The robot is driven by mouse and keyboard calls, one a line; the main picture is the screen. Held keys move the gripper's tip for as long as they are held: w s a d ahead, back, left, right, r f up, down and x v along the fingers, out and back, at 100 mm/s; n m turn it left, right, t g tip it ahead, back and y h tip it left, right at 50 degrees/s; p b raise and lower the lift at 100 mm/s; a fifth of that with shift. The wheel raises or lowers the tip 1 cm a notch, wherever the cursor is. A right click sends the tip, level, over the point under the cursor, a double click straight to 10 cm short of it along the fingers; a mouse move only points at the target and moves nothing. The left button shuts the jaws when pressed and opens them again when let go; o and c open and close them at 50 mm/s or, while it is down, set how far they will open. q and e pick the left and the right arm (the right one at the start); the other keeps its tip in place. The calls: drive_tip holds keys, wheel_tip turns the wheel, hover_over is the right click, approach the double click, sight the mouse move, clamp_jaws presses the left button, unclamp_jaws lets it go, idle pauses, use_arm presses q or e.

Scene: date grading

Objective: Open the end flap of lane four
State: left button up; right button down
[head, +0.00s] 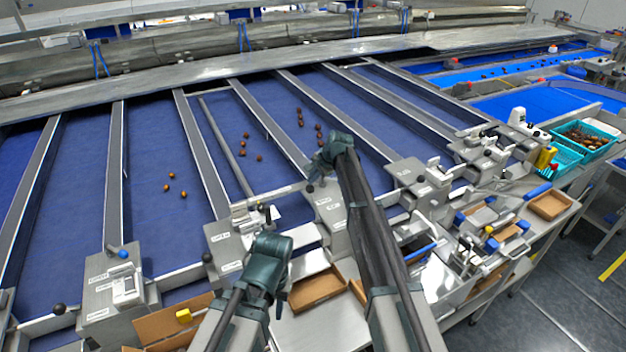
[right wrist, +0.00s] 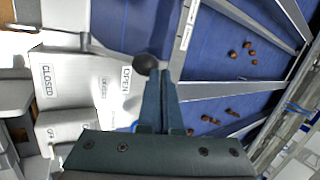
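My right gripper (head: 314,176) is over a grey lever box (head: 331,208) at a lane end. Its fingers (right wrist: 160,95) look closed together in the right wrist view, with nothing visible between them. A lever's black ball knob (right wrist: 145,64) is right by the fingertips; whether they touch is unclear. The box top (right wrist: 90,85) carries the words CLOSED and OPEN, with the knob on the OPEN side. A lane end bar (right wrist: 186,38) lies beside the knob. My left gripper (head: 277,290) hangs lower left, its fingertips hard to make out. Lane numbers are unreadable.
Other lever boxes (head: 112,291) (head: 227,246) (head: 406,177) stand along the lane ends. Brown dates (head: 175,187) lie on several blue lanes. Cardboard trays (head: 318,288) sit below. A teal crate (head: 597,142) of dates stands at right.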

drive_tip(key=shift+r, duration=0.1)
drive_tip(key=shift+d+r+p, duration=0.1)
drive_tip(key=shift+r+p, duration=0.3)
drive_tip(key=shift+p, duration=0.15)
drive_tip(key=p+v, duration=0.9)
drive_tip(key=v, duration=0.2)
drive_tip(key=shift+s, duration=0.2)
drive_tip(key=shift+d, duration=0.1)
drive_tip(key=s+a+f+n+g+h+b, duration=0.1)
drive_tip(key=s+f+n+b, duration=0.4)
drive_tip(key=s, duration=0.9)
drive_tip(key=s+a+f+n+g+h+b, duration=0.2)
drive_tip(key=s+f+n+b, duration=0.3)
drive_tip(key=s+f+b, duration=0.6)
drive_tip(key=s+a+f+n+g+h+b, duration=0.1)
drive_tip(key=s+f+n+b, duration=0.4)
drive_tip(key=s, duration=1.1)
wheel_tip(320, 180, down, 6)
drive_tip(key=a+h+b, duration=0.1)
drive_tip(key=b, duration=0.2)
drive_tip(key=shift+s+a+n+g, duration=0.3)
drive_tip(key=shift+s+a+g, duration=0.05)
drive_tip(key=shift+s+g, duration=0.05)
